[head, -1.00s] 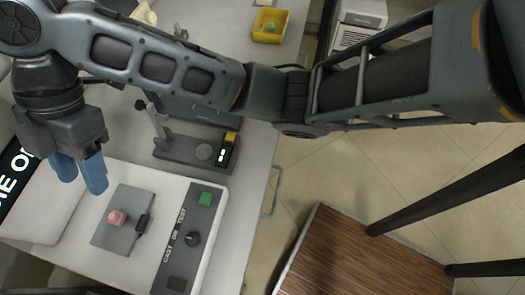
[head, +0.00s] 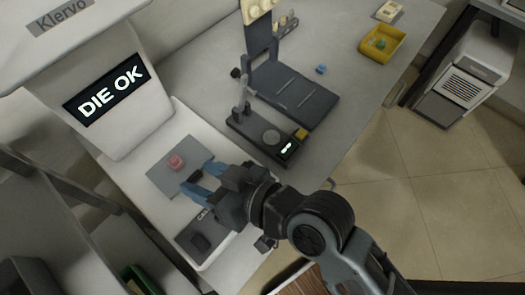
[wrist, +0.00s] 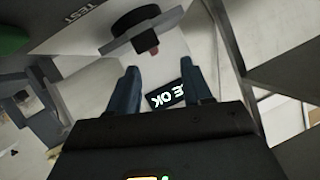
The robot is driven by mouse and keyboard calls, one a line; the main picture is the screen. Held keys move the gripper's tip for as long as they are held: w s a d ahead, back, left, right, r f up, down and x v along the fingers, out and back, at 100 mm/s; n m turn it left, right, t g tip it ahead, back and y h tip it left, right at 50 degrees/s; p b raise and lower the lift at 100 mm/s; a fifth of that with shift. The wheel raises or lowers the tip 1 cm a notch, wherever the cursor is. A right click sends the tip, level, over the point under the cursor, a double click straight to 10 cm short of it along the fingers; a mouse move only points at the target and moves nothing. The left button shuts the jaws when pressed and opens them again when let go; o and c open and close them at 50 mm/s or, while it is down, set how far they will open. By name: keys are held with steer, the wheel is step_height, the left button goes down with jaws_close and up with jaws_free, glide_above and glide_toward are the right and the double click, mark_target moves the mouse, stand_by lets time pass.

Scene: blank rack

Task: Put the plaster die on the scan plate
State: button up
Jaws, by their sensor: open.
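The plaster die, a small pink block (head: 176,162), stands on the grey scan plate (head: 160,180) of the white testing machine. Its display (head: 104,95) reads "DIE OK". My gripper (head: 196,175) is open and empty, with blue fingers pointing at the die from the panel side. In the head view the fingertips are right of the die, apart from it. In the wrist view the die shows as a small dark red block (wrist: 154,51) just beyond the gap between my fingers (wrist: 160,67). My gripper hides part of the machine's control panel.
A dark stand with a small lit display (head: 287,150) is right of the machine. The bench between stand and tray is mostly clear.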

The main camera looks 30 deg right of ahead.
steer(key=s+d+m+t+h, duration=0.1)
steer(key=s+d+m+h, duration=0.3)
steer(key=s+d, duration=0.7)
steer(key=s+d+r+n+t+h, duration=0.1)
steer(key=s+d+r+t+h, duration=0.1)
steer(key=s+d+r, duration=0.4)
steer(key=s+d, duration=0.1)
steer(key=s, duration=0.4)
steer(key=shift+d+n, duration=0.15)
steer(key=shift+n, duration=0.25)
